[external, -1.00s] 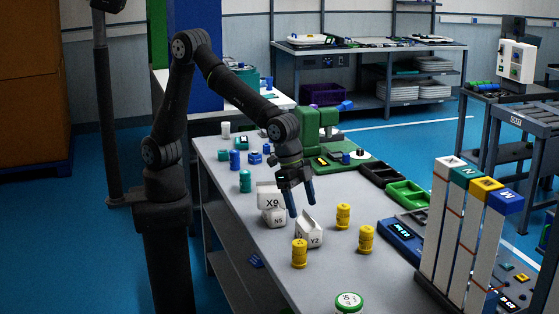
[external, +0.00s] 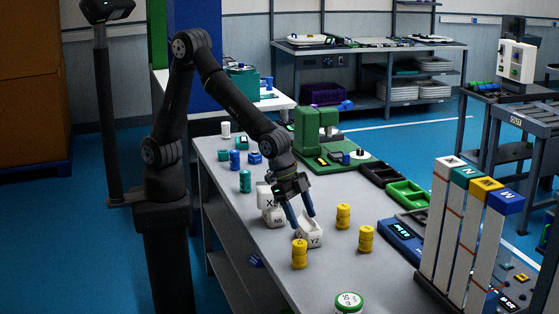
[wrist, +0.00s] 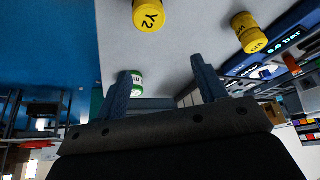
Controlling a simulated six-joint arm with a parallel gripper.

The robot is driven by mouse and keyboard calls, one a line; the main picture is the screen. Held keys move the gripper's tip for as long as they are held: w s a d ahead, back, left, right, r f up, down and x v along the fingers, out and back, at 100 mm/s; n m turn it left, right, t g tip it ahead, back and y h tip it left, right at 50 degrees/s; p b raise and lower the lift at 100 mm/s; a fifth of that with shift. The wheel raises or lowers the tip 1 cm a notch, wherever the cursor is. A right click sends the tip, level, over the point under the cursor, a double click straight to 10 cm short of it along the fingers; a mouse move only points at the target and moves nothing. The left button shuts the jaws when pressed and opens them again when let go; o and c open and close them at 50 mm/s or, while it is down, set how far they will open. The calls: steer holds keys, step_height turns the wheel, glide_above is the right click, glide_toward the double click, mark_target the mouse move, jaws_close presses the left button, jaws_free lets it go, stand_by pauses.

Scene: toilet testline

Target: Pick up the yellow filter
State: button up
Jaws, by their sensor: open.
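Three yellow cylindrical filters stand upright on the bench in the external view: a front one (external: 300,254), a back one (external: 343,216) and a right one (external: 366,240). In the wrist view, a yellow cylinder marked Y2 (wrist: 148,15) shows at the top, and another yellow cylinder (wrist: 248,34) is at upper right. My gripper (external: 304,219) is open, with its two blue fingers apart. The wrist view shows the gripper (wrist: 160,68) with no filter between the fingers.
White cartons X9 (external: 265,195) and N5 (external: 273,217) stand beside the gripper. A green-lidded jar (external: 349,302) is at the front. A blue gauge unit (external: 402,240) and tall white columns (external: 455,235) stand to the right. Bare bench lies around the filters.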

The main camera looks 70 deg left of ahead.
steer(key=s+a+f+m+t+h, duration=0.1)
steer(key=s+a+f+t+h, duration=0.1)
steer(key=s+a+h, duration=0.35)
steer(key=s+a+f+t+h, duration=0.1)
steer(key=s+a+f+h, duration=0.15)
steer(key=a, duration=0.55)
glide_toward(299, 242)
steer(key=shift+y, duration=0.3)
steer(key=x, duration=0.3)
steer(key=s+x, duration=0.1)
steer(key=x, duration=0.1)
steer(key=shift+d+f, duration=0.3)
steer(key=shift+f, duration=0.05)
steer(key=shift+w+x, duration=0.15)
steer(key=shift+x, duration=1.2)
steer(key=shift+w+x, duration=0.2)
steer(key=shift+x, duration=1.1)
steer(key=shift+a, duration=0.2)
steer(key=c, duration=1.1)
steer(key=shift+r, duration=0.25)
